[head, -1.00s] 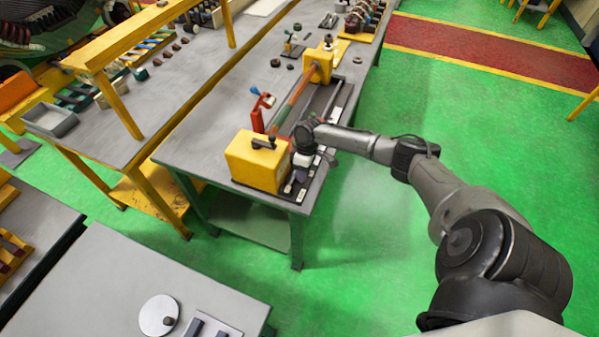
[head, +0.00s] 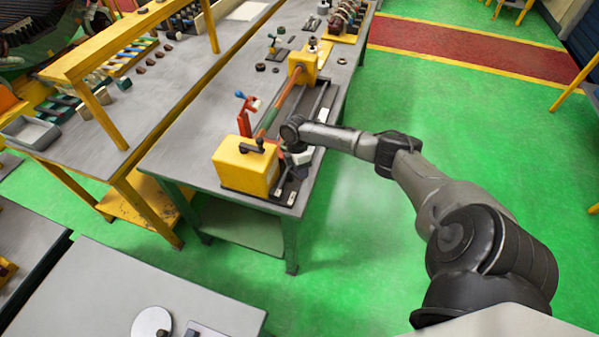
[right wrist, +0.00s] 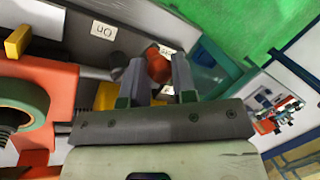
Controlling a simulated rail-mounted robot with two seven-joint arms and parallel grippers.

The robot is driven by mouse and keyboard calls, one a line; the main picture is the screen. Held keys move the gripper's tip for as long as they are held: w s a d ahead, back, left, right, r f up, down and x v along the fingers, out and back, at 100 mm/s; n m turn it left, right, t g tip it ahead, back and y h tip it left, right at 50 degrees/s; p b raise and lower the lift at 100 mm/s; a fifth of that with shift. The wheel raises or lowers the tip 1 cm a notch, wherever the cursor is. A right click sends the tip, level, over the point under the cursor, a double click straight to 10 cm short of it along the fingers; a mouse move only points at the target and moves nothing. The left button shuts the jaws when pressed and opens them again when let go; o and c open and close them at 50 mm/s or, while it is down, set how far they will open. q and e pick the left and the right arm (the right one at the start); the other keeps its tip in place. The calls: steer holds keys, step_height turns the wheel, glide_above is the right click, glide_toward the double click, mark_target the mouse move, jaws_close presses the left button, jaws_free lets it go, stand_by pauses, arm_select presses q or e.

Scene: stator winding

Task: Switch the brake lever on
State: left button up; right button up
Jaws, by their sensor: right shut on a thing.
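The brake lever's red-orange knob (right wrist: 158,66) is between the two fingers of my right gripper (right wrist: 160,73) in the right wrist view. The fingers are shut on it. The rest of the lever is hidden by the gripper. A white label reading ON, upside down in the picture (right wrist: 103,30), lies left of the knob on the grey bed. In the head view my right gripper (head: 299,156) is low beside the winding machine, just right of its yellow housing (head: 246,166). The knob cannot be made out there. My left gripper is not in view.
A red stand with a blue knob (head: 243,118) rises behind the housing. An orange-and-green shaft (head: 272,112) runs to the far yellow block (head: 302,62). The grey bench (head: 178,150) has small parts at its far end. Green floor (head: 370,240) is open at right.

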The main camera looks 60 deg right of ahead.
steer(key=shift+d+r, duration=0.1)
stand_by(0.5)
steer(key=o, duration=0.9)
steer(key=shift+w+d+r, duration=0.1)
steer(key=shift+w+r, duration=0.05)
steer(key=shift+r, duration=0.25)
steer(key=v, duration=1.3)
steer(key=shift+b, duration=0.4)
